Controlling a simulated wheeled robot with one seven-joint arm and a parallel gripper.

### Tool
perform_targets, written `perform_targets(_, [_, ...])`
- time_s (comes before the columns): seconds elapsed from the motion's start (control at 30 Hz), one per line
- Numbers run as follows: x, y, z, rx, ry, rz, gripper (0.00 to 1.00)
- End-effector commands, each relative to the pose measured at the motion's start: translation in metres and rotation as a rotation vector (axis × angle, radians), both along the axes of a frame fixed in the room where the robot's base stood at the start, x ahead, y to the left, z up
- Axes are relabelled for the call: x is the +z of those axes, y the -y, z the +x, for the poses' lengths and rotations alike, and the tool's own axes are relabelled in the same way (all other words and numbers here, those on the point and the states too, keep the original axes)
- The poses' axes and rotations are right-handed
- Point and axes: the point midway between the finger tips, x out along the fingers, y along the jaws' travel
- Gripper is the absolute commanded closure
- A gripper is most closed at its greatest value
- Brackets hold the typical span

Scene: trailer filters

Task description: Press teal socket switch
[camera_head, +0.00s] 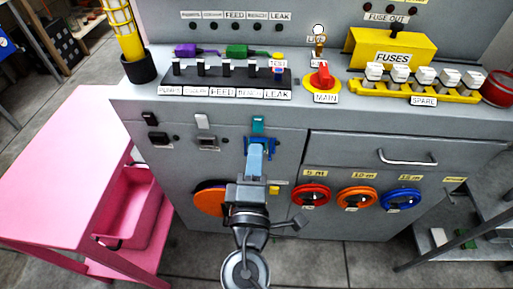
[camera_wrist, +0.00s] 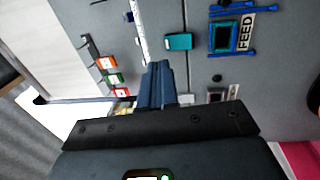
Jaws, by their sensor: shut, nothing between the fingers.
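The teal socket switch (camera_head: 259,124) is a small teal block on the cabinet front, above a blue-framed socket (camera_head: 247,146). In the wrist view the switch (camera_wrist: 178,41) is fully visible, and the socket (camera_wrist: 222,38) beside it has a FEED label. My gripper (camera_head: 256,147) is just below the switch in the head view and covers part of the socket. In the wrist view my blue fingers (camera_wrist: 158,66) are together and empty, with their tips close to the switch. A visible gap lies between them and the switch in that picture; I cannot tell their distance from the panel.
A white switch (camera_head: 202,121) and a black switch (camera_head: 150,118) sit to the left, above their own sockets. The counter edge overhangs above. A pink table (camera_head: 70,165) stands at left. Red, orange and blue rings (camera_head: 400,199) are on the lower right front.

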Motion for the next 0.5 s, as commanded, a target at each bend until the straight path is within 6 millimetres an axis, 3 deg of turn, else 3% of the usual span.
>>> perform_targets(0.3, [0.004, -0.002, -0.048, 0.001, -0.001, 0.000, 1.00])
perform_targets(0.5, [0.007, -0.002, -0.063, -0.001, 0.000, -0.001, 1.00])
